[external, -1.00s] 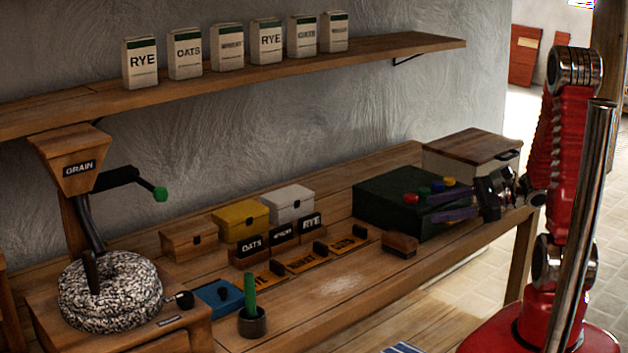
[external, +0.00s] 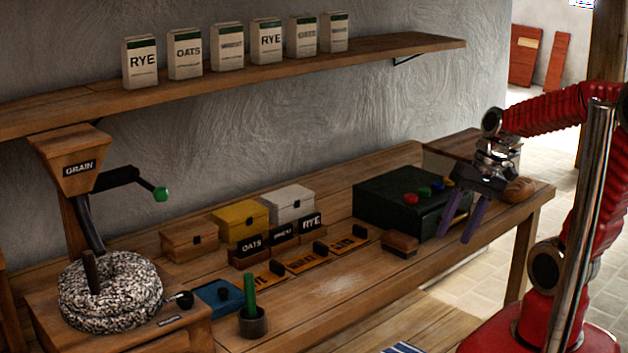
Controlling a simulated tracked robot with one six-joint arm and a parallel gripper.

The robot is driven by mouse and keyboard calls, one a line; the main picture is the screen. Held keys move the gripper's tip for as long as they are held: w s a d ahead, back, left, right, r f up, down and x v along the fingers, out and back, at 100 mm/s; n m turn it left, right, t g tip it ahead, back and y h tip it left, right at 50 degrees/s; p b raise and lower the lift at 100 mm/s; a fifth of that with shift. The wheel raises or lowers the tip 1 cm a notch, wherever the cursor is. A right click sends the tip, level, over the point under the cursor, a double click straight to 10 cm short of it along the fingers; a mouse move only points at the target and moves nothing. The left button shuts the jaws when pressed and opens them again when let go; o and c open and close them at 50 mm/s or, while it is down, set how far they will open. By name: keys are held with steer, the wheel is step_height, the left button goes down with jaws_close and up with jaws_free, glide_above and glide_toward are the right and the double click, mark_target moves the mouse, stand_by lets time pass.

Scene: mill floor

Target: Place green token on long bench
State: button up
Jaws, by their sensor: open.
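The box stands towards the right end of the long bench (external: 345,285). My gripper (external: 455,236) is open, with its two purple fingers pointing down and slightly left. It hangs at the box's right front side, to the right of the tokens, with nothing between the fingers. Whether the fingers touch the box or bench cannot be told.
A small brown block (external: 399,244) lies left of my fingers. A loaf (external: 519,190) lies at the bench's right end, before a wooden-lidded bin (external: 460,143). Label holders and small boxes (external: 290,203) fill the middle back. The bench front is mostly clear.

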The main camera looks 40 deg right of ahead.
step_height(320, 180, up, 7)
steer(key=d+n+t+h, duration=0.2)
steer(key=n+t+h, duration=0.1)
steer(key=n, duration=0.2)
steer(key=shift+w+n+t+h, duration=0.3)
steer(key=shift+n+h, duration=0.1)
steer(key=shift+c, duration=1)
steer(key=shift+d, duration=0.1)
